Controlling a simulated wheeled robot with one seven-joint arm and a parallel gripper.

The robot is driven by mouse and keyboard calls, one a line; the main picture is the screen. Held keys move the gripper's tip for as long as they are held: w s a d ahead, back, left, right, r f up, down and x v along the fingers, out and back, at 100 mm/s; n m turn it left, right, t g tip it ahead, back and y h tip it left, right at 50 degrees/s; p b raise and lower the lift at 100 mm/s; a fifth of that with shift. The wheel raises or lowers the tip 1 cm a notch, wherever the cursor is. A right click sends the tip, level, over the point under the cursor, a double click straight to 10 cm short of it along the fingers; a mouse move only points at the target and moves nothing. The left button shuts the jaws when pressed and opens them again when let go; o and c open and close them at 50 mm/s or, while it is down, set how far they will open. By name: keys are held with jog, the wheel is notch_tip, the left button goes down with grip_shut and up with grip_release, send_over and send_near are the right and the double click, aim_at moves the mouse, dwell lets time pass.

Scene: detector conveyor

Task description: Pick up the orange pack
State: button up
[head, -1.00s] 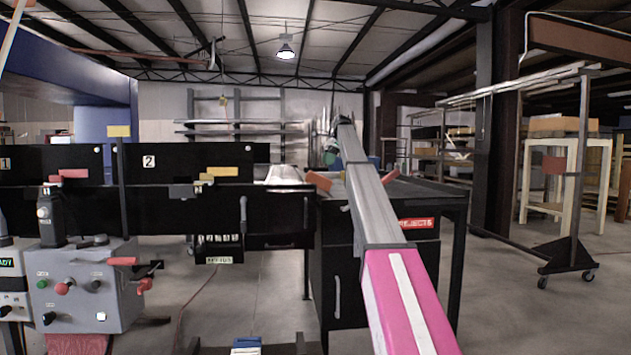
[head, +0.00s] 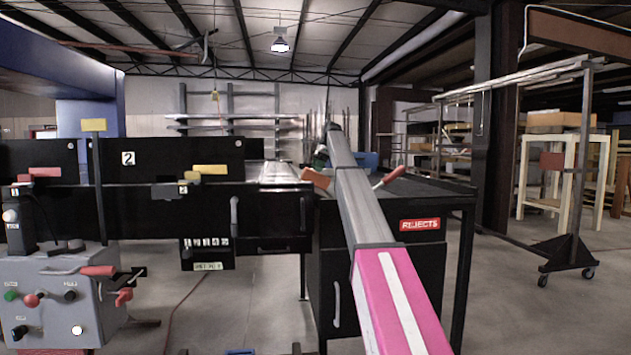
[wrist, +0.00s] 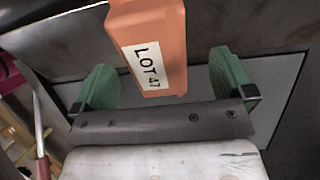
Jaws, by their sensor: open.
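The orange pack (wrist: 150,45) carries a white label reading "LOT 47" in the wrist view. It sits between the two green finger pads of my gripper (wrist: 164,80), with visible gaps to both pads. My gripper is open. In the head view, the orange pack (head: 317,178) is a small tilted block just left of my outstretched arm, near the back edge of the black cabinet.
A black cabinet (head: 338,283) with a REJECTS sign (head: 419,224) stands under my arm. A red-handled lever (head: 389,179) is on its top. A grey control box (head: 60,300) stands at left. Yellow (head: 210,170) and red (head: 45,171) pieces sit along the black machine.

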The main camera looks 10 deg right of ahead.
aim_at(314, 176)
jog(key=x, duration=0.5)
jog(key=shift+s+f, duration=0.15)
jog(key=shift+s, duration=0.2)
jog(key=c, duration=1.2)
